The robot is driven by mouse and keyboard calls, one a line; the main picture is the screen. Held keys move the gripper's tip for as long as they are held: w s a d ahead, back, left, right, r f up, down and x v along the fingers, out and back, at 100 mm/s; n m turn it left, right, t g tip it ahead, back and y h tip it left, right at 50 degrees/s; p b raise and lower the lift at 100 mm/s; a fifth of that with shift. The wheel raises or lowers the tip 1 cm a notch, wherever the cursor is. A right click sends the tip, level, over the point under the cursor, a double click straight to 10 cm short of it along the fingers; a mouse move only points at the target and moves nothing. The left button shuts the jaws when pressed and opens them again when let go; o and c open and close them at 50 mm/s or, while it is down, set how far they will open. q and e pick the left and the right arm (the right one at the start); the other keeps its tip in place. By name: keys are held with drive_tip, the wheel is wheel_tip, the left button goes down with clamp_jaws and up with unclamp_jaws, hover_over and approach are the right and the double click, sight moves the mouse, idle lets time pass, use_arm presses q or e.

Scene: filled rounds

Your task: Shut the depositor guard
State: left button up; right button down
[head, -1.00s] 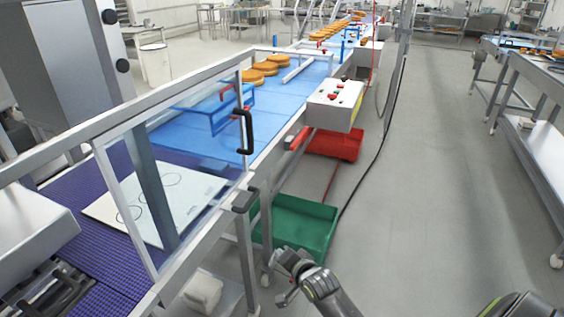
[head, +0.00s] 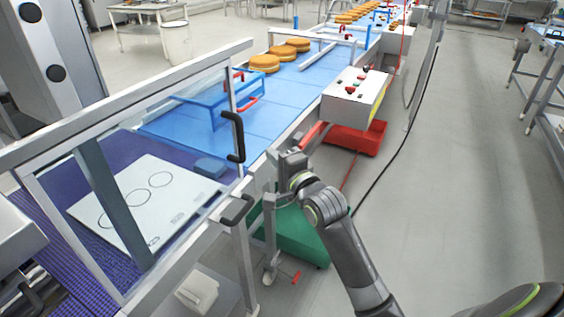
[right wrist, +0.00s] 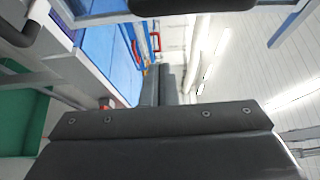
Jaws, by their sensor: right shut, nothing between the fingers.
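The depositor guard (head: 150,165) is a clear panel in a pale metal frame at the left of the head view, over the near end of the conveyor. A black bar handle (head: 236,136) is on its right edge. A second dark handle (head: 237,208) sits lower, by the conveyor's side rail. My right gripper (head: 287,160) is shut and empty, right of the upper handle and apart from it. In the right wrist view its fingers (right wrist: 157,85) are together. A black handle (right wrist: 190,5) is cut off at that view's top. My left gripper is not in view.
A white control box (head: 352,95) with buttons stands right of the conveyor. A red bin (head: 355,137) and a green bin (head: 300,240) are on the floor below. A blue frame (head: 215,100) straddles the blue belt, with round cakes (head: 264,63) beyond.

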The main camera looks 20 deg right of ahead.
drive_tip(key=a, duration=0.1)
drive_tip(key=w+a+p, duration=0.2)
drive_tip(key=a, duration=0.1)
drive_tip(key=shift+w, duration=0.1)
idle(0.3)
drive_tip(key=shift+a, duration=0.1)
